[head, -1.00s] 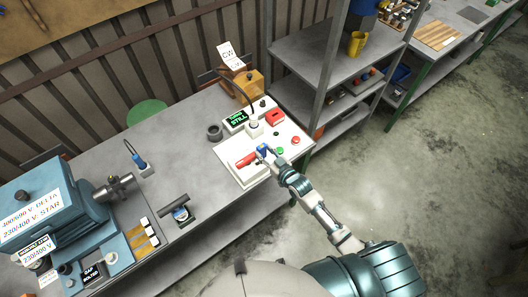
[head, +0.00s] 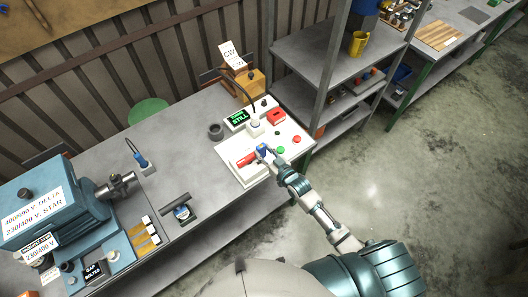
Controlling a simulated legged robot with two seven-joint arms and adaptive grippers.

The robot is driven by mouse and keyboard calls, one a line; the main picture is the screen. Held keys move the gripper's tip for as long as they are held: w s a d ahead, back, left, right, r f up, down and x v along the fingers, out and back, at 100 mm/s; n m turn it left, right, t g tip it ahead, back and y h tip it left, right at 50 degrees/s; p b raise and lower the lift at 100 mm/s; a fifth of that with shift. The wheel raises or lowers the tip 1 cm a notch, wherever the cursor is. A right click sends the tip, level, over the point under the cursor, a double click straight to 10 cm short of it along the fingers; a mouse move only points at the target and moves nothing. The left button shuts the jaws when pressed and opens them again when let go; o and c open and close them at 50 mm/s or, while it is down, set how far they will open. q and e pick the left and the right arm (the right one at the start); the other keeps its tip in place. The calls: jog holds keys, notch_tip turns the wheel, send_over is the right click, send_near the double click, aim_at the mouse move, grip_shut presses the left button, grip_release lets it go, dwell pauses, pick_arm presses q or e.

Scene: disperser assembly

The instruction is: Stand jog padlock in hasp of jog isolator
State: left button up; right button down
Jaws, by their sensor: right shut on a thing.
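A white control panel (head: 229,163) lies on the bench. A red lever (head: 246,159) lies along its near left part, and I take this to be the jog isolator. My right gripper (head: 263,152) is at the panel, just right of the red lever, shut on a small blue piece (head: 262,147) that looks like the jog padlock. The piece seems upright and close to the lever's right end. The fingers cover its lower part, so I cannot tell whether it touches the hasp. The hasp is too small to make out. My left gripper is out of view.
On the panel are a green-lit display (head: 237,118), a red block (head: 276,116), a green button (head: 281,149) and a red button (head: 296,139). A dark ring (head: 216,131) lies left of it. A blue motor (head: 42,207) stands far left. Shelving (head: 318,58) rises behind right.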

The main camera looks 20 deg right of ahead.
aim_at(264, 157)
jog(key=shift+f, duration=0.1)
jog(key=shift+a+f, duration=0.15)
jog(key=shift+f, duration=0.15)
jog(key=shift+f+b, duration=0.2)
jog(key=shift+b, duration=0.2)
jog(key=shift+f+b, duration=0.75)
jog(key=shift+f, duration=0.5)
jog(key=c, duration=0.6)
grip_release()
jog(key=shift+s, duration=0.25)
jog(key=v, duration=1.1)
jog(key=shift+s+d, duration=0.25)
jog(key=shift+d, duration=0.05)
